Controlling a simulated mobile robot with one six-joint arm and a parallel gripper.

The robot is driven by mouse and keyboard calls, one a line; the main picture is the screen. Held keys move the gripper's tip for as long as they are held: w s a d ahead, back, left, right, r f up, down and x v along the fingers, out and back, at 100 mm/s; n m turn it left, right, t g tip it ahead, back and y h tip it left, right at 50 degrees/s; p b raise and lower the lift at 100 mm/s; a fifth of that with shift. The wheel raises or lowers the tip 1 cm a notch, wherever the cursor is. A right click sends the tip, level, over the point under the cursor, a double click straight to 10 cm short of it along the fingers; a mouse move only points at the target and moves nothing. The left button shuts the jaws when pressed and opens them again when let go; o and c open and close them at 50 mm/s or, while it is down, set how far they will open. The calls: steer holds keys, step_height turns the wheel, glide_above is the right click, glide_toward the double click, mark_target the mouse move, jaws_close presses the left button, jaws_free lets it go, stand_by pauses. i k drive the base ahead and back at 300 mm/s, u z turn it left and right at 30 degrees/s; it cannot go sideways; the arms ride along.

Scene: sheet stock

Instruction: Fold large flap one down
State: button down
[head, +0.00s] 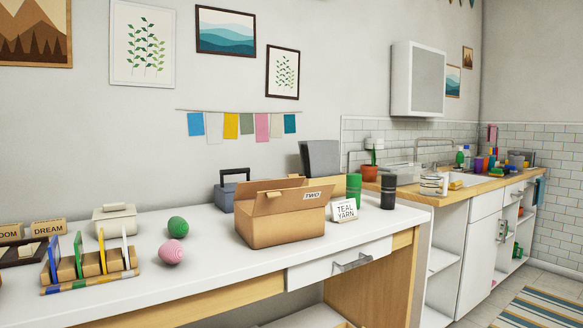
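An open brown cardboard box (278,228) stands on the white table. One flap (268,184) stands up along the far side of the box and leans back a little. Another flap, with a white label reading "TWO" (312,195), stands up along the near side. No label reading one shows, so I cannot tell for sure which flap is flap one. The inside of the box is mostly hidden. My gripper is not in this view.
A "TEAL YARN" card (344,210) stands close at the box's right, with green (354,189) and black (388,192) cylinders beyond. A blue toolbox (226,197) is behind left. Green (177,226) and pink (172,252) yarn balls lie left. The table front is clear.

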mark_target(248, 189)
steer(key=z, duration=0.05)
steer(key=i, duration=1)
steer(key=z, duration=0.05)
